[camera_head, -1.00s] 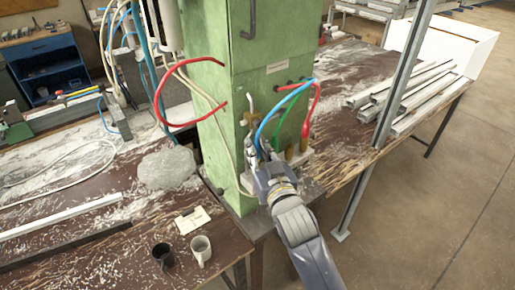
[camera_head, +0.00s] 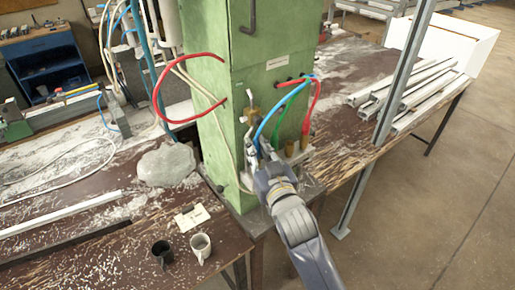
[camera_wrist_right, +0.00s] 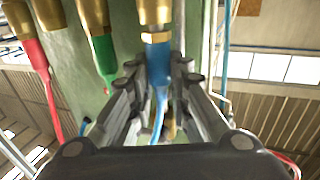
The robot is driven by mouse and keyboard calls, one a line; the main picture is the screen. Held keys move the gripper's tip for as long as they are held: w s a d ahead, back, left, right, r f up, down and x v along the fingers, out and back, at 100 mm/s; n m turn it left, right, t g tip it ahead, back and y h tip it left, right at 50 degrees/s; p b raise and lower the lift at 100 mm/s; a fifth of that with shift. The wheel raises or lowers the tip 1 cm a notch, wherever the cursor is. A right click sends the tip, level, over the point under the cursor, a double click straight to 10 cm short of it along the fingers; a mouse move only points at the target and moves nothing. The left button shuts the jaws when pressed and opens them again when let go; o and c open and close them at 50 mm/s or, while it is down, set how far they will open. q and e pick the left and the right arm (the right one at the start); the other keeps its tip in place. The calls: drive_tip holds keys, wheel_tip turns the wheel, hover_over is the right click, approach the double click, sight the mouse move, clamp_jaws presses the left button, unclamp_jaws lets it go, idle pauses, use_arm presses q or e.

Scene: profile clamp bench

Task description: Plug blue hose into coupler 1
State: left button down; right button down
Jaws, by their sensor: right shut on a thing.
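My right gripper (camera_head: 260,167) is at the lower front of the green column, left of the green and red hoses. In the right wrist view its fingers (camera_wrist_right: 155,85) are shut around the end of the blue hose (camera_wrist_right: 157,62). The blue hose (camera_head: 268,120) arcs up to the column's face. Its end is in line with a brass coupler (camera_wrist_right: 154,12) and appears to meet it; how deep it sits I cannot tell. Which number that coupler bears is not readable. My left gripper is not in view.
The green hose (camera_wrist_right: 104,55) and the red hose (camera_wrist_right: 38,60) sit in brass couplers beside the blue one. A loose red hose (camera_head: 158,95) loops from the column (camera_head: 205,75). Two mugs (camera_head: 200,245) and a grey lump (camera_head: 166,165) are on the bench at left. Metal profiles lie at right.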

drive_tip(key=shift+f, duration=0.55)
drive_tip(key=c, duration=1.4)
unclamp_jaws()
drive_tip(key=shift+r, duration=0.1)
drive_tip(key=shift+p+v, duration=1.15)
drive_tip(key=shift+v, duration=3.35)
